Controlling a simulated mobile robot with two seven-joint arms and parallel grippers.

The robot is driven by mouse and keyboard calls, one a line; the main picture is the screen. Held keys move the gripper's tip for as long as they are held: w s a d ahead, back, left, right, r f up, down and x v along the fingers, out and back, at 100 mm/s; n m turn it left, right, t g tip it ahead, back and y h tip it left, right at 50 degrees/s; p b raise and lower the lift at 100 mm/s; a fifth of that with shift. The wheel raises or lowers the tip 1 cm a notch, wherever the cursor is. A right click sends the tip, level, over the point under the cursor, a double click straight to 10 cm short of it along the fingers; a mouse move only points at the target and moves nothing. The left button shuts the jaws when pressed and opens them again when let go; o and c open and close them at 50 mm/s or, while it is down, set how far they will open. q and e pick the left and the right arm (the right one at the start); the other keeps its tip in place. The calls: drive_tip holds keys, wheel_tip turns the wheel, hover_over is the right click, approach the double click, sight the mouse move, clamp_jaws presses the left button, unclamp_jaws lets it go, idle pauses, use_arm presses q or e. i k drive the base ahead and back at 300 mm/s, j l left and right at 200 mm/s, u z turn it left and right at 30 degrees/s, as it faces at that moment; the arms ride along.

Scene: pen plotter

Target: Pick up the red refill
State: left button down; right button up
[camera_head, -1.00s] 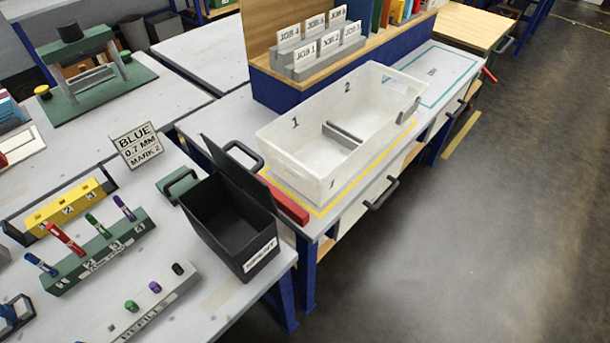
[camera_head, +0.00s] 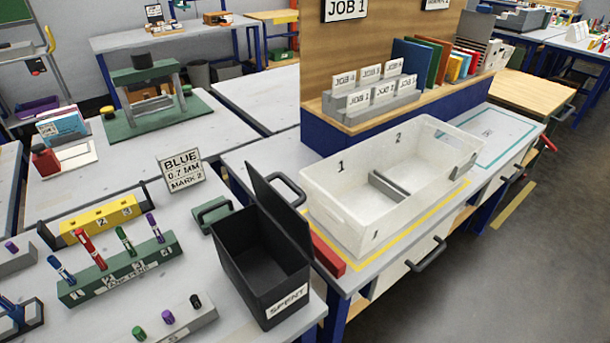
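The red refill (camera_head: 89,247) stands tilted in the green rack (camera_head: 119,277) on the left table. It is between a blue refill (camera_head: 60,268) on its left and a green refill (camera_head: 125,239) on its right. A purple refill (camera_head: 154,227) stands at the rack's right end. The lower end of the red refill is hidden in the rack. Neither of my grippers is in view.
An open black bin labelled SPENT (camera_head: 262,262) stands right of the rack. A grey block (camera_head: 180,326) with coloured caps lies in front, and a yellow block (camera_head: 101,219) behind. A sign reading BLUE 0.7 MM MARK 2 (camera_head: 182,171) and a white two-compartment tray (camera_head: 335,208) stand farther back.

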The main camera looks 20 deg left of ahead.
sight(80, 234)
drive_tip(key=i+l, duration=0.85)
drive_tip(key=i+l+u, duration=0.15)
drive_tip(key=u, duration=2.1)
